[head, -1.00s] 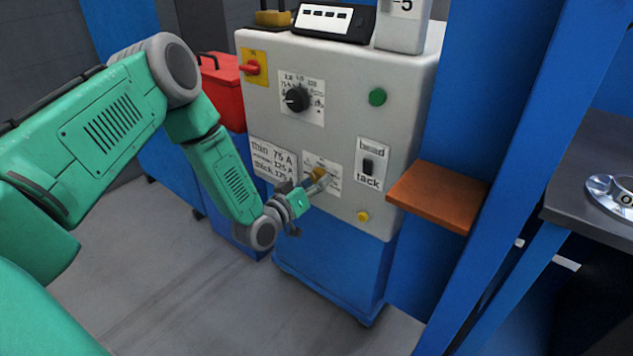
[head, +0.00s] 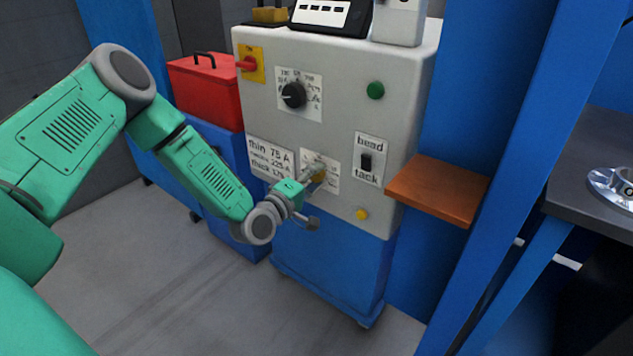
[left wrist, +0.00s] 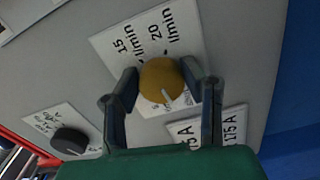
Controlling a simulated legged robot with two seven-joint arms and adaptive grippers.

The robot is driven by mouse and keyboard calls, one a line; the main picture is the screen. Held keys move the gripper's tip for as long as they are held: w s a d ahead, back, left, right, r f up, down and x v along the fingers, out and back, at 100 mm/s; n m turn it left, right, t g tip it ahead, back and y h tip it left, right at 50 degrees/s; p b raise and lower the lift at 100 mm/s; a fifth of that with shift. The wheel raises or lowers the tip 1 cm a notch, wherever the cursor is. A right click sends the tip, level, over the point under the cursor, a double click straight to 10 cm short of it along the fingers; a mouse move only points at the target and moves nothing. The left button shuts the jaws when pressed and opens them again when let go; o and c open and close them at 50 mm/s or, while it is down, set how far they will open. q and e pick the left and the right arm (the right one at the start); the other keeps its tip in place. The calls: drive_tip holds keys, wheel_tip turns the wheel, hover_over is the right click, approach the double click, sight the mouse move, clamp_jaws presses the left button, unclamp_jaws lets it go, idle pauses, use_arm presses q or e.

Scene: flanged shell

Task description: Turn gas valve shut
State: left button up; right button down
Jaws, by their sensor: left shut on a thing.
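The gas valve is a round brass-yellow knob (left wrist: 162,80) with a pale pointer line, set on a white plate (left wrist: 150,45) marked 15 and 20 l/min. In the head view the knob (head: 319,176) shows only partly behind the fingers, low on the grey front of the machine (head: 335,120). My left gripper (left wrist: 164,82) is shut on the knob, one finger on each side of it. In the head view the left gripper (head: 312,182) reaches the panel from the left, its wrist rolled. My right gripper is not in view.
A black dial (head: 293,95), a red switch (head: 248,64), a green button (head: 376,91) and a bead/tack switch (head: 367,161) share the panel. A brown shelf (head: 438,189) juts out at right. A red box (head: 205,92) stands at left. The floor in front is clear.

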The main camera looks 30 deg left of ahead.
use_arm(q)
drive_tip(key=shift+a+r+n+b, duration=0.15)
drive_tip(key=shift+n+b, duration=0.35)
drive_tip(key=shift+n, duration=0.65)
drive_tip(key=shift+a+f+n+b, duration=0.15)
drive_tip(key=shift+n+b, duration=0.3)
drive_tip(key=shift+n, duration=0.7)
drive_tip(key=shift+r, duration=0.1)
drive_tip(key=o, duration=1.1)
drive_tip(key=shift+o, duration=0.2)
drive_tip(key=shift+a, duration=0.1)
drive_tip(key=shift+s, duration=0.2)
drive_tip(key=s, duration=1.1)
drive_tip(key=shift+s+a+f, duration=0.25)
drive_tip(key=shift+a, duration=0.2)
